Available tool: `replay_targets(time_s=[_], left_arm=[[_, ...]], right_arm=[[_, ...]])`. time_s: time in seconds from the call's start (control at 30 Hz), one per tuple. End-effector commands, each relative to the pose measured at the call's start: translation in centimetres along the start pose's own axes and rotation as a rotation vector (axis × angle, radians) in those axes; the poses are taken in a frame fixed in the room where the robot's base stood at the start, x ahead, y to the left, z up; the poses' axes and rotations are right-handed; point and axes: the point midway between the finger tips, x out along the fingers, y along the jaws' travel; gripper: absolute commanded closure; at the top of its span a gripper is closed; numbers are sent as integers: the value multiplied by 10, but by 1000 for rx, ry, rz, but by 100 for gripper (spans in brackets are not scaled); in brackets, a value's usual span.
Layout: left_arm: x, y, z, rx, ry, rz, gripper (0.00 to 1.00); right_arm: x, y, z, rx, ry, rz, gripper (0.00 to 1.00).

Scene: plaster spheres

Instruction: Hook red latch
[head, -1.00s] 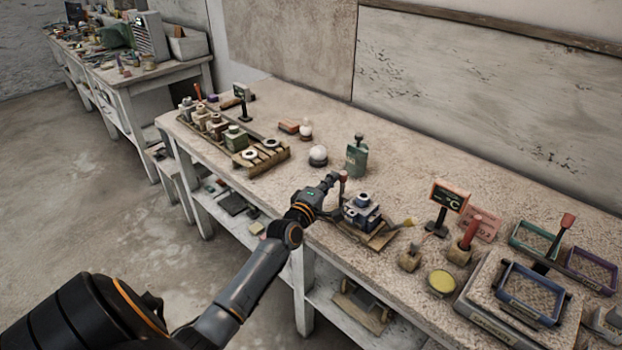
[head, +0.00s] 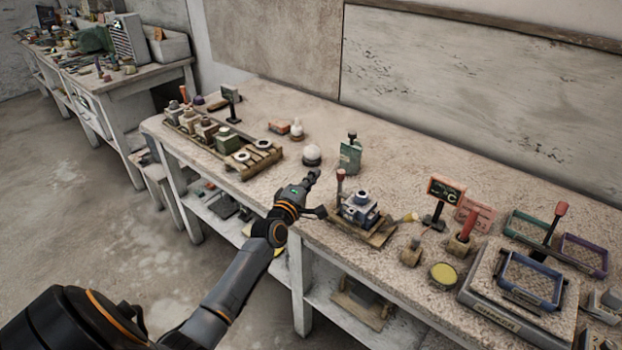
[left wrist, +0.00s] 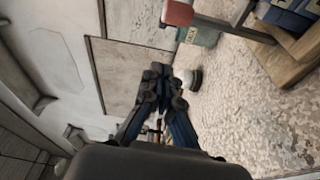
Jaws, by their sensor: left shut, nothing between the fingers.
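A small lever with a red knob (head: 340,174) stands upright at the left end of a wooden base (head: 378,237) that carries a blue-grey clamp-like block (head: 358,208). My left gripper (head: 312,177) is shut and empty, a little left of the red knob and apart from it, over the table's front part. In the left wrist view the shut fingertips (left wrist: 158,74) point towards the wall and table, with nothing between them. The red knob (left wrist: 178,13) shows at the top of that view, clear of the fingers. Whether the lever is hooked to anything cannot be told. My right gripper is not in view.
A pallet with several blocks (head: 228,143) is at the left. A sign (head: 445,190), red-handled tool (head: 468,226) and framed trays (head: 528,280) are at the right.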

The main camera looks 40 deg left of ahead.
Motion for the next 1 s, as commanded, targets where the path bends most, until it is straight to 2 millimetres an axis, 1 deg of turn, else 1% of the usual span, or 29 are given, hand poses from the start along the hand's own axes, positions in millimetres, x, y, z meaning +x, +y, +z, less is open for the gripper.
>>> replay_targets(time_s=[0.03,0.13,0.23,0.27,0.4,0.5,0.57,0.7,0.9,1.0], left_arm=[[-10,-2,2,-2,-2,-2,100],[-26,-2,1,-1,0,-3,100],[-43,-2,1,-1,0,-2,100],[-49,-2,1,-1,0,-2,100],[-74,-2,0,0,1,-1,100],[-87,-2,0,0,0,-2,100],[-93,-1,0,0,0,-2,100],[-99,0,0,0,0,-1,100],[-99,1,0,0,1,-1,100],[-99,1,0,0,1,-1,100]], right_arm=[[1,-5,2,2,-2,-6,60],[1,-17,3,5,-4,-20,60],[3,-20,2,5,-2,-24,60],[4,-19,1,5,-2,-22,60],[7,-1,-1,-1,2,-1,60],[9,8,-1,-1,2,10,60],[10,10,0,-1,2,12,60],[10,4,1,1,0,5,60],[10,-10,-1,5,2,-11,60],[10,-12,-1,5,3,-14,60]])
